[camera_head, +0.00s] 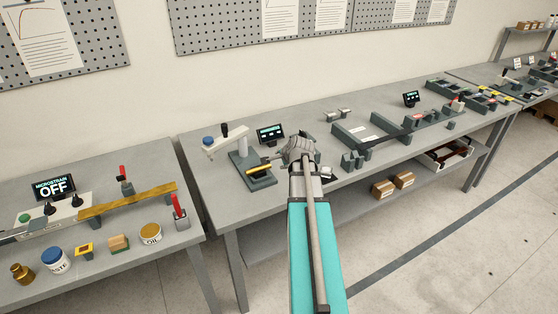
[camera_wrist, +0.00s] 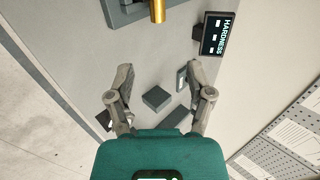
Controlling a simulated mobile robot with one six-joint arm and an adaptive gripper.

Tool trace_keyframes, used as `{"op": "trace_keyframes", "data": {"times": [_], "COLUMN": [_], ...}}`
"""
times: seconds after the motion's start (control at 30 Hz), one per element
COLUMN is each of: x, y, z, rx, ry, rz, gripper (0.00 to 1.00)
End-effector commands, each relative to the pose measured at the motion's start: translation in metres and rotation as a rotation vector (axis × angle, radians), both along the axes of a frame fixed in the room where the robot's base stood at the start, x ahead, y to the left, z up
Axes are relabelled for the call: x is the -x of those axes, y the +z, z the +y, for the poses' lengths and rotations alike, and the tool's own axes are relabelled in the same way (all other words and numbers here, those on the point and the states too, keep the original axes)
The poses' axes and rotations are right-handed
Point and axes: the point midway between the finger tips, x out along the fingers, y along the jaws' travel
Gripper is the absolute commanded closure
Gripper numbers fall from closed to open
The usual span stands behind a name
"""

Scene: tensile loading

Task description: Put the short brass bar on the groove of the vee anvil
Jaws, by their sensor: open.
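The short brass bar (camera_head: 258,169) lies at the hardness tester, above its dark base (camera_head: 262,184). Its rounded end shows at the top edge of the wrist view (camera_wrist: 158,11), jutting out over the grey base (camera_wrist: 127,14). The vee anvil is not clearly visible, so I cannot tell whether the bar is seated in its groove. My gripper (camera_head: 296,149) is just right of the bar in the head view. In the wrist view my gripper (camera_wrist: 163,88) has its fingers wide apart, empty, with the bar beyond the fingertips.
A small hardness display (camera_head: 270,133) stands behind the tester. Small grey blocks (camera_wrist: 156,97) lie on the bench below my open fingers. Grey fixtures (camera_head: 370,138) occupy the bench to the right. A separate bench with jars (camera_head: 56,259) stands at left.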

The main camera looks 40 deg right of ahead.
Motion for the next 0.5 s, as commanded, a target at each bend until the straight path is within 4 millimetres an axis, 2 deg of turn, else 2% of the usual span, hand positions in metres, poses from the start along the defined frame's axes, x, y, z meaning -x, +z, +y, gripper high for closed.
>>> {"op": "trace_keyframes", "data": {"times": [0.37, 0.5], "x": [-0.0002, -0.0018], "y": [0.0, -0.001], "z": [0.0003, 0.0067], "rx": [0.0, 0.006], "ry": [0.0, 0.019], "rz": [0.0, 0.01], "gripper": [0.32, 0.32]}}
